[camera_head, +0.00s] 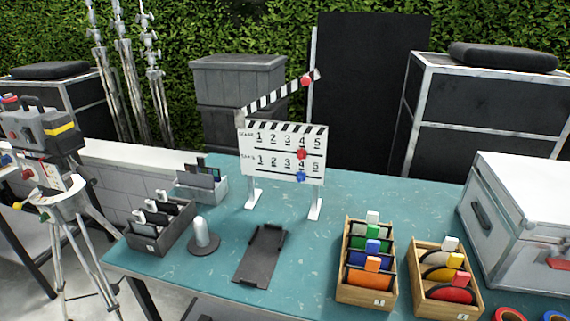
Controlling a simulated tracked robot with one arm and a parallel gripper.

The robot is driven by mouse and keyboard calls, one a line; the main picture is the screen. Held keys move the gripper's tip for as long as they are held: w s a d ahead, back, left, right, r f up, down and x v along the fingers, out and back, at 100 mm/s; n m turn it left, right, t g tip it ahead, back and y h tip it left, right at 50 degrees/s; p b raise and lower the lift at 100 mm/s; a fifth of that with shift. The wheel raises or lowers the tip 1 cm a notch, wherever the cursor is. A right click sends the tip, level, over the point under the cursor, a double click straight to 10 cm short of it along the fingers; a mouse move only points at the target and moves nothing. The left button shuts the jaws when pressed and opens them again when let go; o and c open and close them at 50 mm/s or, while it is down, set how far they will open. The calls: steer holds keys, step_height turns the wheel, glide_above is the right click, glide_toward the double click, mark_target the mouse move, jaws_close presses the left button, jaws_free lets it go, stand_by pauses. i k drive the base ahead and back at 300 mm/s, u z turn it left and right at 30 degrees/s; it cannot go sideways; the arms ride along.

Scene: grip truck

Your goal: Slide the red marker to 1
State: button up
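The red marker (301,154) sits on the upper row of a white clapperboard (283,135), under the number 4. The upper row reads 1 to 5 from left to right, and the 1 is near the left end. A blue marker (300,177) sits on the lower row, also under 4. The board stands upright on two white feet at the back of the teal table (215,262). Its striped clapper arm is raised, with a red knob (305,81) near its tip. My gripper is not in view.
Wooden boxes with coloured discs (366,296) (447,300) stand at the front right, beside a white case (519,220). A dark tray (261,258), a white-domed post (203,236) and a grey divided box (160,230) stand before the board. A camera on a tripod (45,150) is at left.

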mark_target(302, 154)
steer(key=k, duration=0.5)
steer(key=z, duration=0.4)
steer(key=i, duration=1.5)
